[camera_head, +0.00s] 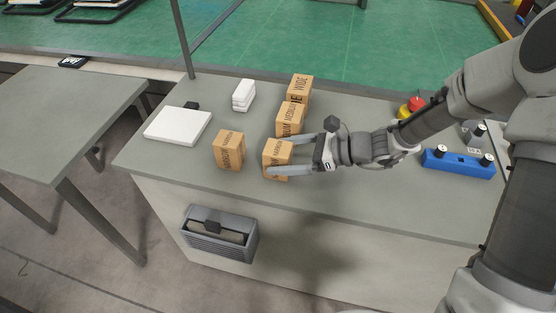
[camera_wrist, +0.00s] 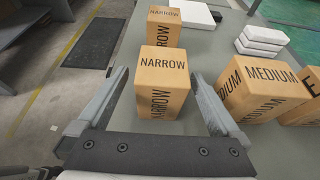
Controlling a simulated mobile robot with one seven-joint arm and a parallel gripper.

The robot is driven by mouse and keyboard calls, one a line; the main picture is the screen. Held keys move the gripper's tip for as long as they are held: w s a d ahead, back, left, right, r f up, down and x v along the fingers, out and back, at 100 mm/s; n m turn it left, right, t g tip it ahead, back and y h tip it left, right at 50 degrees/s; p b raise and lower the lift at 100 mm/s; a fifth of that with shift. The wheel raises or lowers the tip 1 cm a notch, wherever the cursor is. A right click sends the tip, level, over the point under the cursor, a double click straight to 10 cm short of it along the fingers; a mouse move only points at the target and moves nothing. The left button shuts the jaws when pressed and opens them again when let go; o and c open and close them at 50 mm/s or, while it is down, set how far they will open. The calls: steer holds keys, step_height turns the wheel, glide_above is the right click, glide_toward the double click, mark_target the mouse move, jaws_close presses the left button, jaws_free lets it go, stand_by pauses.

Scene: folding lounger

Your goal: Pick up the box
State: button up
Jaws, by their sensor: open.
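A tan cardboard box (camera_head: 276,161) stands upright on the grey table near its front edge. In the wrist view this box (camera_wrist: 163,85) reads NARROW and stands between my fingers, just beyond their tips or level with them. My gripper (camera_head: 283,155) is open, reaching in from the right with one finger on each side of the box. Gaps show on both sides in the wrist view. A second NARROW box (camera_head: 229,150) stands to the left. A MEDIUM box (camera_head: 290,119) and a WIDE box (camera_head: 299,89) stand behind the first one.
A flat white box (camera_head: 178,126) and a white stack (camera_head: 243,95) lie at the table's left and back. A blue block with knobs (camera_head: 458,164) and a red-yellow button (camera_head: 413,107) are at the right. A grey bin (camera_head: 219,236) is at the table's front side.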

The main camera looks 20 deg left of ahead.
mark_target(266, 155)
steer(key=b+x, duration=0.1)
steer(key=x, duration=0.3)
steer(key=shift+a, duration=0.35)
steer(key=c, duration=1.6)
